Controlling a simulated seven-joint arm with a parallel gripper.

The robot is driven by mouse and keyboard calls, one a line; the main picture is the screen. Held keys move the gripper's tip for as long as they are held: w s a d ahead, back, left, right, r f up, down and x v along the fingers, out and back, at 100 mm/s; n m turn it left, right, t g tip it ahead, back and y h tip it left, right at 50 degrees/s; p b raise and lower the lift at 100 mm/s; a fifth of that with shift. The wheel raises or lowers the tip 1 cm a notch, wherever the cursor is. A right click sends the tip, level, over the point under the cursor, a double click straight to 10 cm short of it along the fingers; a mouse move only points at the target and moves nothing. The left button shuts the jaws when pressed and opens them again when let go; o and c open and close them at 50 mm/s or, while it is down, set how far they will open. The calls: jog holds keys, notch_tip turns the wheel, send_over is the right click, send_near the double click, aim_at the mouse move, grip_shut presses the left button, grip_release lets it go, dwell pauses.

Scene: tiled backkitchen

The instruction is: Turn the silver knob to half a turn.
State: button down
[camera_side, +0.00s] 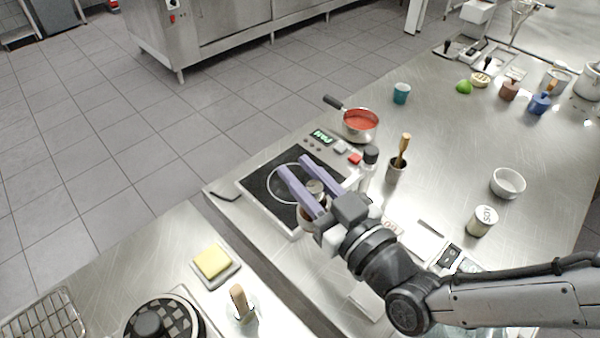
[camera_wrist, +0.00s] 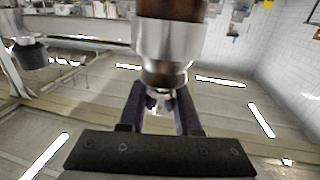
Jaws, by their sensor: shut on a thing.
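The silver knob (camera_side: 316,187) shows between the two purple fingers of my gripper (camera_side: 304,172) in the side view. In the wrist view my gripper (camera_wrist: 160,108) has a finger on each side of the small knob (camera_wrist: 157,98). The knob is partly hidden there, and its turn angle cannot be read. A silver and brown cylindrical body (camera_wrist: 170,38) fills the upper middle of the wrist view, in line with the knob. In the side view a brown and pale part (camera_side: 305,218) shows below the fingers, mostly hidden. My gripper is shut on the knob.
A black hob (camera_side: 262,185) lies beneath and left of the fingers. A red-filled pan (camera_side: 361,123), a black-topped bottle (camera_side: 368,165) and a pot with a wooden tool (camera_side: 396,172) stand nearby. A yellow sponge (camera_side: 212,261) lies front left. Open counter lies right of the pan.

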jog(key=shift+m+h, duration=0.3)
jog(key=shift+h, duration=0.1)
jog(key=c, duration=0.6)
grip_release()
jog(key=shift+d, duration=0.1)
jog(key=shift+y, duration=0.4)
